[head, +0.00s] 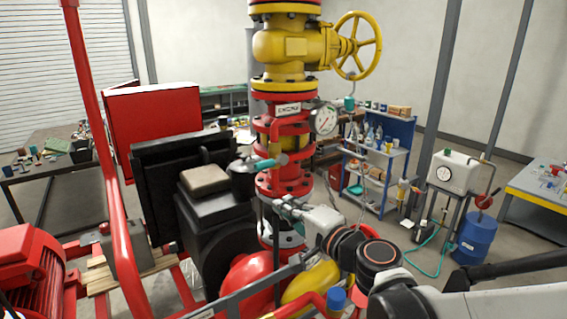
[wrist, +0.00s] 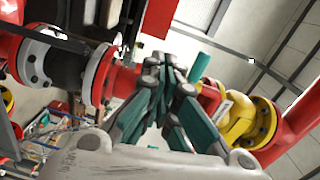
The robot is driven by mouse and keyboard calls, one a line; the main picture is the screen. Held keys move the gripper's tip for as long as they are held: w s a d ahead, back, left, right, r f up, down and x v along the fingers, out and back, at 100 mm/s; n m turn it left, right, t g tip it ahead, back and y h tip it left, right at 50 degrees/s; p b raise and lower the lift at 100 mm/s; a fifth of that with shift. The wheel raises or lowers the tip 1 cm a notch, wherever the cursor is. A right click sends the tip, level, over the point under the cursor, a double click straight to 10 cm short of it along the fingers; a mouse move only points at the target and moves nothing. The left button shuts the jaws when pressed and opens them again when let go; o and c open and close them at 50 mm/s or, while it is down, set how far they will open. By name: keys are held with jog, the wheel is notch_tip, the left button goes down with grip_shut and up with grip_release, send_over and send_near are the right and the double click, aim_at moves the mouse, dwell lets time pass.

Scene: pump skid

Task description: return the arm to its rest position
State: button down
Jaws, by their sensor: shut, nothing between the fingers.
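My arm reaches in from the right edge of the head view, bent at a black wrist joint. My gripper (head: 280,203) points left, in front of the lower part of the red and yellow pipe column (head: 284,180). In the wrist view my gripper (wrist: 165,66) has its grey and teal fingers drawn together, with nothing held between them. A teal-handled fitting (head: 265,163) sits just above the gripper in the head view. A teal cylinder (wrist: 200,66) shows beside the fingertips in the wrist view. Whether the fingers touch the pipework cannot be told.
A yellow handwheel (head: 357,45) and a pressure gauge (head: 325,120) sit on the column. A black motor unit (head: 210,215) and red frame posts (head: 92,110) crowd the left. A blue shelf (head: 380,160), a gauge box (head: 458,172) and a blue drum (head: 475,238) stand behind right.

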jog(key=s+d+f+n+g+h+b, duration=0.2)
jog(key=s+d+f+b, duration=0.4)
jog(key=f+b, duration=0.3)
jog(key=s+d+f+n+g+h+b, duration=0.2)
jog(key=s+d+f+n+h+b, duration=0.2)
jog(key=f, duration=1.3)
jog(key=s+d+f+n+g+h+b, duration=0.3)
jog(key=s+d+f+b, duration=0.6)
jog(key=b, duration=0.7)
notch_tip(320, 180, down, 5)
jog(key=shift+s+r+n+h, duration=0.1)
jog(key=shift+s+n+h, duration=0.35)
jog(key=shift+s, duration=0.75)
jog(key=shift+a, duration=0.1)
